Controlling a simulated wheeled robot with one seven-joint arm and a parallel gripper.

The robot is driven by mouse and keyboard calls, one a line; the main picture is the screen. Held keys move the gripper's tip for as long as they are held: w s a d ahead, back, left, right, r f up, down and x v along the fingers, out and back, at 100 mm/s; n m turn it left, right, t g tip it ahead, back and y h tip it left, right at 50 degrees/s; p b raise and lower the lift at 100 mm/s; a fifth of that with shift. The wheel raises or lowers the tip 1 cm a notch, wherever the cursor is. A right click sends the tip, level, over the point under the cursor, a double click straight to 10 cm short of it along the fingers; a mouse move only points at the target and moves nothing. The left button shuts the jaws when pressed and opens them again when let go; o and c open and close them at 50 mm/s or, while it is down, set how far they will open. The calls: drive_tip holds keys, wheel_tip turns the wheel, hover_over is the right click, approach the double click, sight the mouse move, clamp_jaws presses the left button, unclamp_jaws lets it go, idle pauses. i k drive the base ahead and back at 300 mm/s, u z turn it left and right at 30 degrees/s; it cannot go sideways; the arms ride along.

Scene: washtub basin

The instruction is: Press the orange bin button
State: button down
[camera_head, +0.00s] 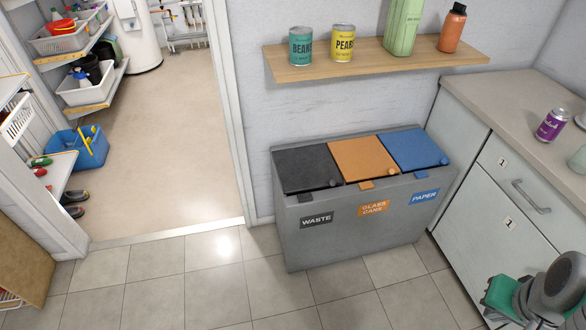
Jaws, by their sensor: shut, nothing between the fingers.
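A grey three-part bin (345,240) stands on the tiled floor against the wall. Its orange middle lid (362,158) is closed, between a black lid (303,168) on the left and a blue lid (412,148) on the right. A small orange button-like tab (366,185) sits at the front edge below the orange lid, above the orange label (374,208) reading "GLASS CANS". Nothing covers the tab. A grey and green part of my arm shows at the lower right, well apart from the bin. I see no gripper fingers.
A counter with drawers (514,185) stands right of the bin, with a purple can (552,125) on top. A wooden shelf (375,57) with cans and bottles hangs above the bin. Floor in front is clear.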

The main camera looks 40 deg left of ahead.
sight(367, 184)
drive_tip(key=u, duration=1.35)
drive_tip(key=i, duration=1.2)
drive_tip(key=u, duration=1.05)
drive_tip(key=i, duration=0.25)
drive_tip(key=u, duration=0.2)
